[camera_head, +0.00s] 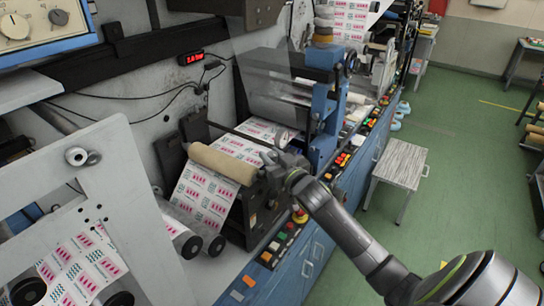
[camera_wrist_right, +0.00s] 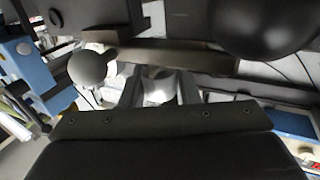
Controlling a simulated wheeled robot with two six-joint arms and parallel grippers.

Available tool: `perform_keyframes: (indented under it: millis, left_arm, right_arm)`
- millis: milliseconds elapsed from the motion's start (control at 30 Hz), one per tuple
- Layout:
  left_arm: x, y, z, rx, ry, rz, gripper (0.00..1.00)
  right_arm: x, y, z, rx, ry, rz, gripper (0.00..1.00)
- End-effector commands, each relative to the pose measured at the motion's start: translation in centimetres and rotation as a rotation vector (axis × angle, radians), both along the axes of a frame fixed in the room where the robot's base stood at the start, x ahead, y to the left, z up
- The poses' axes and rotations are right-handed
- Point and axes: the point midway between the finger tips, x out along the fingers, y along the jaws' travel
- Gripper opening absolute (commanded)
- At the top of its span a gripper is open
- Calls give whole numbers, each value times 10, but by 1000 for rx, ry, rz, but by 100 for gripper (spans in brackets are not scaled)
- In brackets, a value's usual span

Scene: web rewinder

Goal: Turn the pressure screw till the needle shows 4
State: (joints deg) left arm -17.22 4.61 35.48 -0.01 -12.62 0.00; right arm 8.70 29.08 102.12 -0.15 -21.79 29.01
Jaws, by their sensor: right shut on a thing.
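My right gripper (camera_head: 276,154) reaches in from the lower right, at the right end of the tan roller by the blue stand. In the right wrist view its two fingers (camera_wrist_right: 159,92) are shut on a pale, shiny piece, the pressure screw (camera_wrist_right: 158,86). The gripper hides most of the screw in the head view. I cannot make out a needle or its scale for the pressure. A small red digital readout (camera_head: 190,59) is lit on the machine wall, too small to read surely. My left gripper is not in view.
A tan roller (camera_head: 222,163) carries the printed web (camera_head: 203,195) just left of my gripper. A blue upright stand (camera_head: 324,105) is close on the right. Buttons (camera_head: 281,236) line the blue cabinet below. A grey stool (camera_head: 400,164) stands on the green floor.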

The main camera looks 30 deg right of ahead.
Motion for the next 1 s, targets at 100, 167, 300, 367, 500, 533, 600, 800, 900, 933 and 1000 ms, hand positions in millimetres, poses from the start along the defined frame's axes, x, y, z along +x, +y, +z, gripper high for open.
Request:
perform_keyframes:
  millis: [100, 167, 300, 367, 500, 533, 600, 800, 900, 933, 1000]
  left_arm:
    - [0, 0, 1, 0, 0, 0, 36]
    - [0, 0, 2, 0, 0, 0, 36]
    - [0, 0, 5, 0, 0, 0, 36]
    - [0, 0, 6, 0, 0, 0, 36]
    - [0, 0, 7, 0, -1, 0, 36]
    - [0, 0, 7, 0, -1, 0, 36]
    - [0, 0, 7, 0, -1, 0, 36]
    - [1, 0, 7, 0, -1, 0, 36]
    - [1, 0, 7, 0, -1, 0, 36]
    - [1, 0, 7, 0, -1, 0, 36]
    - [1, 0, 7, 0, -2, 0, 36]
  right_arm:
    - [0, 0, 0, 1, 1, -10, 6]
    - [0, 1, 0, 2, 2, -23, 6]
    - [1, 1, -1, 1, 4, -71, 6]
    - [0, 1, -1, 2, 5, -91, 6]
    - [0, 0, 0, 1, 2, -126, 6]
    - [0, 0, 0, 2, 1, -130, 6]
    - [0, 0, -1, 3, 1, -137, 6]
    - [0, 0, 0, 2, 0, -138, 6]
    - [0, 0, 0, 2, 0, -138, 30]
    - [0, 0, 0, 2, 0, -137, 33]
    - [0, 0, 0, 2, 0, -137, 43]
